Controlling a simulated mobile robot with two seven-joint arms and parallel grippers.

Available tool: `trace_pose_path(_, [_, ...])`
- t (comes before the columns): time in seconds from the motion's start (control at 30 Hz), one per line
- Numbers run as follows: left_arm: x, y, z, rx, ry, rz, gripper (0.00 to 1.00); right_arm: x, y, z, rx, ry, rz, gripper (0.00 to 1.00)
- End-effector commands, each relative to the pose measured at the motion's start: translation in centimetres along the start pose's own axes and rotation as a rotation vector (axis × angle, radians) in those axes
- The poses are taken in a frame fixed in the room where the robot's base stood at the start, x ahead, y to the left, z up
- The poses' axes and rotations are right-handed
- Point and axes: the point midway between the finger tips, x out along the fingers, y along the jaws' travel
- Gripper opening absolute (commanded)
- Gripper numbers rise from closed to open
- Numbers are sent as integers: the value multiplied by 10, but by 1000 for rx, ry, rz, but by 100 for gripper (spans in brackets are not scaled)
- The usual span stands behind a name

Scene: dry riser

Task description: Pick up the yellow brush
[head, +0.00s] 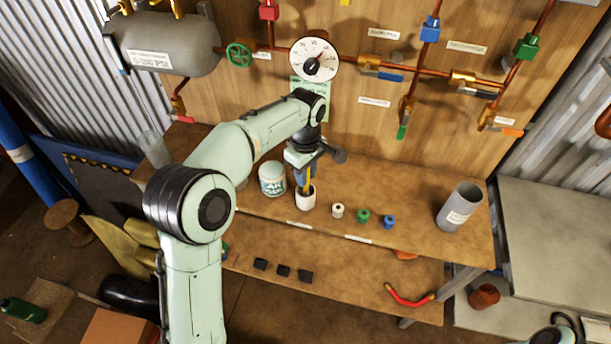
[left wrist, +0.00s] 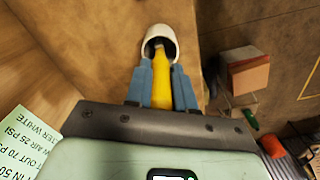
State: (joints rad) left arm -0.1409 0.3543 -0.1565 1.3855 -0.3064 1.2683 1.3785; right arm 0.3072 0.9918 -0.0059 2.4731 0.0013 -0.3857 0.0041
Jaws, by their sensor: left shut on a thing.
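The yellow brush (left wrist: 161,86) stands in a white cup (left wrist: 160,36), its lower end inside the cup. In the head view the brush (head: 307,181) shows as a thin yellow strip above the white cup (head: 305,199) on the bench. My left gripper (head: 305,178) is above the cup, and in the left wrist view its two blue fingers (left wrist: 161,84) are shut on the brush from both sides. The brush's tip is hidden in the cup.
A labelled jar (head: 272,180) stands just left of the cup. Small white, green (head: 363,216) and blue fittings lie to the right, then a grey cylinder (head: 460,206). Behind is a wooden panel with a gauge (head: 314,60), pipes and valves. The bench's front right is clear.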

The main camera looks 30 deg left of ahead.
Motion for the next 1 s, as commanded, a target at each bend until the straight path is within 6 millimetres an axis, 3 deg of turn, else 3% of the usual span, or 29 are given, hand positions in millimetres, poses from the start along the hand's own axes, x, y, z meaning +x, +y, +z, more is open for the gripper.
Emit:
trace_pose_path(0.17, [-36,1,0,0,1,6,0,-9,-4,-4,-2,6,-2,43])
trace_pose_path(0.6, [-154,2,0,-1,1,7,0,-47,-26,-26,-14,38,-13,43])
trace_pose_path(0.8, [-180,1,0,0,1,3,0,-58,-32,-34,-17,49,-17,43])
trace_pose_path(1.0, [-186,0,0,0,0,0,0,-59,-34,-36,-18,51,-18,43])
